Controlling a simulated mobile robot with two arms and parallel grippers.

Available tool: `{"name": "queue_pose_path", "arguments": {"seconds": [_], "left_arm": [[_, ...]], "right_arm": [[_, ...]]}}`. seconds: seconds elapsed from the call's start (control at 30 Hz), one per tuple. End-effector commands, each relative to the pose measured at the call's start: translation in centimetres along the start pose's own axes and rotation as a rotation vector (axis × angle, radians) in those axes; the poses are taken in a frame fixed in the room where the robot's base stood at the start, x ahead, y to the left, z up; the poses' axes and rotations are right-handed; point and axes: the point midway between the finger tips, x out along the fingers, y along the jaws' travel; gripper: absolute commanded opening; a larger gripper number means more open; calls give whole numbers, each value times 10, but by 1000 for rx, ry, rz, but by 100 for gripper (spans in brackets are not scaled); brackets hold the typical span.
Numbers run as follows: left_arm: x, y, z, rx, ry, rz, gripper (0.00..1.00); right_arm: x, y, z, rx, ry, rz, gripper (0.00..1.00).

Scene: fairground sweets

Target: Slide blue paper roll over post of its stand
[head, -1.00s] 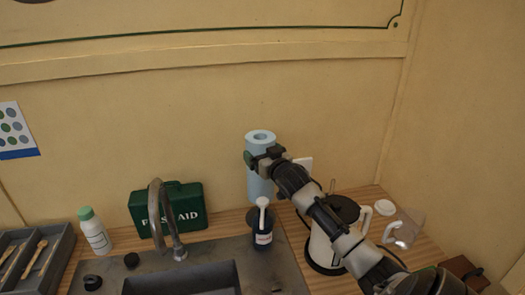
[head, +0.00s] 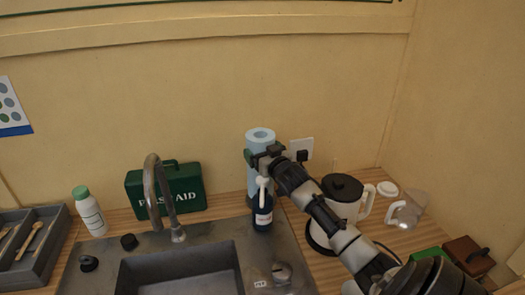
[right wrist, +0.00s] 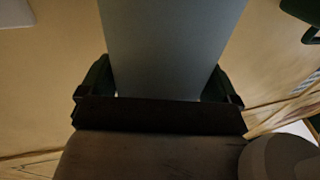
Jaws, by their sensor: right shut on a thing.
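The light blue paper roll (head: 260,137) is upright near the back wall, its open top hole showing. My right gripper (head: 263,158) is shut on the roll's side, around its upper half. The right wrist view shows the roll (right wrist: 172,45) between the two fingers (right wrist: 158,90). The roll's lower end is hidden behind the gripper and the pump bottle. A dark piece shows low behind the bottle; I cannot tell whether it is the stand's base. No post is clearly visible under the roll. My left gripper is not in view.
A green first aid case (head: 185,190), tap (head: 154,190) and sink (head: 180,275) are left.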

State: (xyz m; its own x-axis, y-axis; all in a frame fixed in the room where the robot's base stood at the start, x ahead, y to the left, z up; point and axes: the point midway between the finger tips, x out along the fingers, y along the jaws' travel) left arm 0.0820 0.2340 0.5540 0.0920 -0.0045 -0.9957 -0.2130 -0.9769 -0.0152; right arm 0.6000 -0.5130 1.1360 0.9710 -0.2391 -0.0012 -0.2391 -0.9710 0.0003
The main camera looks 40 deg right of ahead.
Motion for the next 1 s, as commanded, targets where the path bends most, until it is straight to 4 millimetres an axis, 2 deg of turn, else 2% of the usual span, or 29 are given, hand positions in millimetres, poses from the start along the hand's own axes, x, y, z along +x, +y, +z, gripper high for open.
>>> {"name": "queue_pose_path", "arguments": {"seconds": [0.17, 0.2, 0.57, 0.67, 1.0], "left_arm": [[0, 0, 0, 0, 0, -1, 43], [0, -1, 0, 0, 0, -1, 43], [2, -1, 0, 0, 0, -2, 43], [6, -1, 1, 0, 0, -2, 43], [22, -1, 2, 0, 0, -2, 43]], "right_arm": [[0, 0, -1, 0, 2, 0, 47], [0, 0, -1, 0, 2, 0, 98], [-7, 0, 2, 0, -1, 0, 100], [-19, 0, 3, 0, -2, -1, 100], [-80, 0, 3, 1, 0, -2, 100]]}}
